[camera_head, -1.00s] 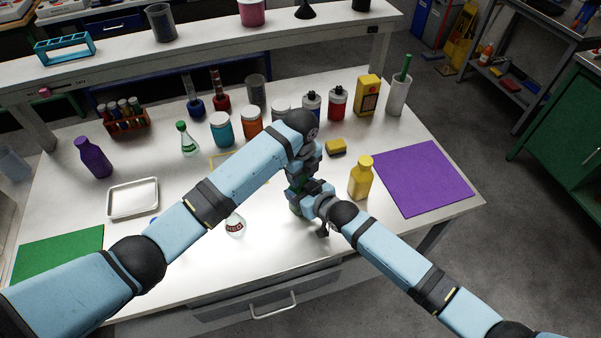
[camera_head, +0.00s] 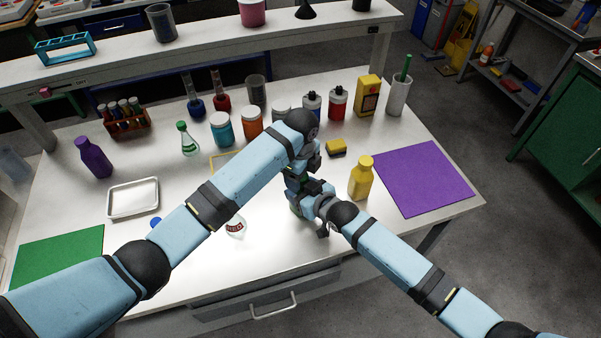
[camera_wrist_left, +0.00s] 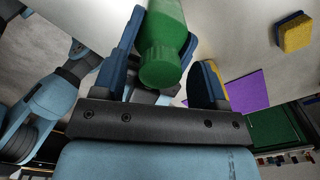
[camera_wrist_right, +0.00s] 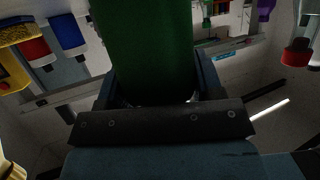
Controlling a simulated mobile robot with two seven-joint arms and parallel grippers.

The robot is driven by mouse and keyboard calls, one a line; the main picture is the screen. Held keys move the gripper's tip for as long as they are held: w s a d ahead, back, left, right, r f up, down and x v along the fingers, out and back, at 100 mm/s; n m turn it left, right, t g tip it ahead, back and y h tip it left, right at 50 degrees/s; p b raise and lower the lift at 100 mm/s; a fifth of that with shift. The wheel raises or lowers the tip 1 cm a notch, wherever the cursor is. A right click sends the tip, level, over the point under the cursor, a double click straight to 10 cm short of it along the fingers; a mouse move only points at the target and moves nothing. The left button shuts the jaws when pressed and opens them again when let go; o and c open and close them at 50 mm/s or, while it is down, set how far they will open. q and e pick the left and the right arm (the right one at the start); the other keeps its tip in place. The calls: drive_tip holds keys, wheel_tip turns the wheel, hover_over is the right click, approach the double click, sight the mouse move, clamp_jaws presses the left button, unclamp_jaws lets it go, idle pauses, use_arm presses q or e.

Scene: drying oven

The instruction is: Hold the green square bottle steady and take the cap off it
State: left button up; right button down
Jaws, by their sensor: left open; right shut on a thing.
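The green square bottle (camera_wrist_right: 150,45) fills the middle of the right wrist view, its body between the fingers of my right gripper (camera_head: 306,203), which is shut on it. In the head view only a small green part of the bottle (camera_head: 295,208) shows; my arms hide the rest. In the left wrist view the ribbed green cap (camera_wrist_left: 160,66) is on the bottle and points toward that camera. My left gripper (camera_head: 303,178) is above the bottle and open. Its fingers are on either side of the cap, with a visible gap on the right.
A yellow bottle (camera_head: 361,178) stands close right of my grippers, with a yellow sponge (camera_head: 336,147) behind. A round flask (camera_head: 235,228) lies partly hidden under my left arm. Jars, including an orange one (camera_head: 252,122), line the back. The table's front right is clear.

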use_arm(q)
wheel_tip(320, 180, up, 4)
drive_tip(key=shift+r, duration=0.2)
drive_tip(key=shift+c, duration=0.3)
drive_tip(key=shift+w+d+r+m, duration=0.1)
drive_tip(key=shift+w+r+m, duration=0.1)
drive_tip(key=shift+r+m, duration=0.85)
drive_tip(key=shift+s+r+m, duration=0.15)
drive_tip(key=shift+r+m, duration=0.4)
drive_tip(key=shift+r, duration=0.1)
drive_tip(key=shift+f, duration=0.15)
wheel_tip(320, 180, down, 8)
drive_tip(key=shift+r, duration=0.25)
drive_tip(key=shift+c, duration=0.2)
